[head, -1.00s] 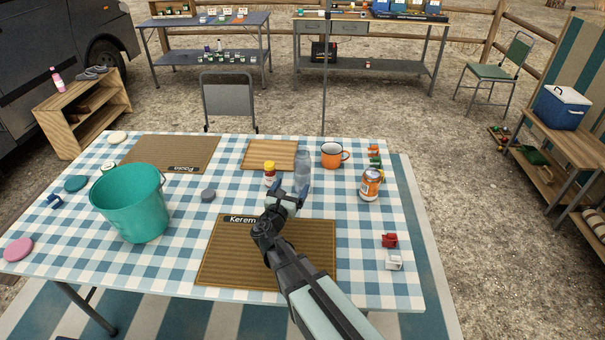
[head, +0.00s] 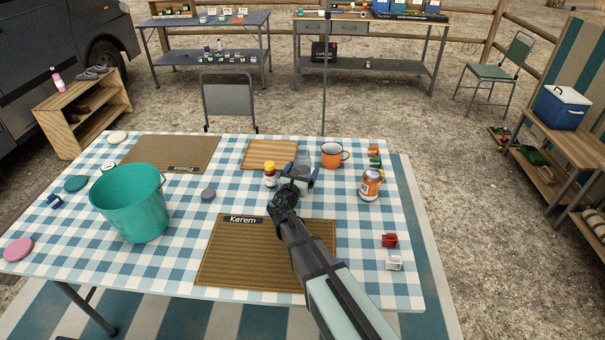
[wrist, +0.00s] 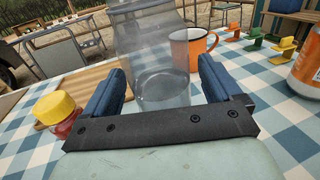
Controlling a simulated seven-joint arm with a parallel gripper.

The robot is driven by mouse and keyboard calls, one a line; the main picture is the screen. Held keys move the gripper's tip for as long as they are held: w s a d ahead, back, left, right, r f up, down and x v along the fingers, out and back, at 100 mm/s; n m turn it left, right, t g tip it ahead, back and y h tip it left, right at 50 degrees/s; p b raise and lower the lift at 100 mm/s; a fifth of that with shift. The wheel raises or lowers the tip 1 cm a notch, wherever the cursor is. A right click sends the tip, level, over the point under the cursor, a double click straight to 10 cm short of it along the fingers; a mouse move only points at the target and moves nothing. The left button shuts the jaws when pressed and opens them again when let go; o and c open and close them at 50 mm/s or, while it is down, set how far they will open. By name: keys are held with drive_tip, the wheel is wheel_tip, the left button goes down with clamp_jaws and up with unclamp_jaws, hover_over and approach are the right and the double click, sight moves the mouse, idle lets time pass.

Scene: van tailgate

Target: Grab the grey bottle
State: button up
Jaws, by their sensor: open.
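The grey bottle (head: 304,159) is see-through and stands upright on the checked table, partly hidden behind my gripper in the head view. In the wrist view the bottle (wrist: 160,60) stands straight ahead, its lower part between my two blue fingers. My gripper (head: 299,175) is open, with one finger on each side of the bottle (wrist: 163,88). I cannot tell whether either finger touches it.
A yellow-capped red bottle (head: 269,174) stands close on the left. An orange mug (head: 332,155) is behind right, and an orange jar (head: 370,185) is to the right. A wooden board (head: 262,154) lies behind left. A teal bucket (head: 135,205) stands at left.

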drive_tip(key=shift+w, duration=0.25)
drive_tip(key=shift+d, duration=0.1)
drive_tip(key=c, duration=1.2)
drive_tip(key=shift+c, duration=0.4)
drive_tip(key=shift+r, duration=0.2)
